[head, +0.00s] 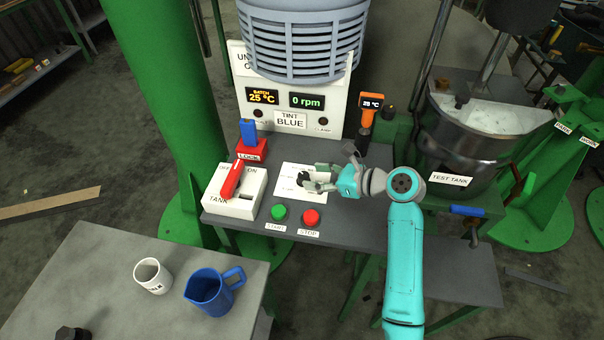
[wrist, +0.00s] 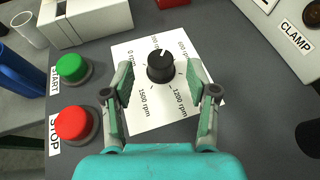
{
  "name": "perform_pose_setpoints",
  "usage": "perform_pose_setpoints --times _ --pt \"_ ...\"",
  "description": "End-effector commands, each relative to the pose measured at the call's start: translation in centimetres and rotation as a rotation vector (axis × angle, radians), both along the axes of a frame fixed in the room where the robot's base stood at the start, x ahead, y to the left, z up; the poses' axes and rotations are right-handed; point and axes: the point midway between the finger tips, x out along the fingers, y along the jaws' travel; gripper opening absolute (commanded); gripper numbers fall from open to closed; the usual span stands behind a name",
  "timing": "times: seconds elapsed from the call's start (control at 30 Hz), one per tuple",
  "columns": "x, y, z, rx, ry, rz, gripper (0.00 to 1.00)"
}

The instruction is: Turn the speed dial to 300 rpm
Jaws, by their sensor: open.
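The speed dial is a round black knob (wrist: 160,66) on a white card (wrist: 150,115) printed with rpm marks. A small light mark on the knob points toward the top of the wrist view; I cannot tell exactly which label it meets. My gripper (wrist: 160,80) is open, with one finger on each side of the knob and a gap on both sides. In the head view my gripper (head: 318,180) is over the card and partly hides the dial (head: 303,179). The speed display (head: 307,101) reads 0 rpm.
The green START button (head: 279,212) and red STOP button (head: 311,217) are in front of the card. The TANK switch with its red lever (head: 231,179) stands to the left, and a red block with a blue handle (head: 248,132) behind it. An orange thermometer (head: 370,108) stands at the back right.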

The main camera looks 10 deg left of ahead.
Motion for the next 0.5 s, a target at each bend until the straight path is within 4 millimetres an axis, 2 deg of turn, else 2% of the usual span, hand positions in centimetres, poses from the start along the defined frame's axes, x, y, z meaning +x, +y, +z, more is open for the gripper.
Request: perform_pose_setpoints --times 0.2,0.5 --pt "0.9 2.9 -1.2 0.001 0.002 0.002 0.58" --pt "1.4 4.1 -1.8 0.0 0.001 0.0 0.58"
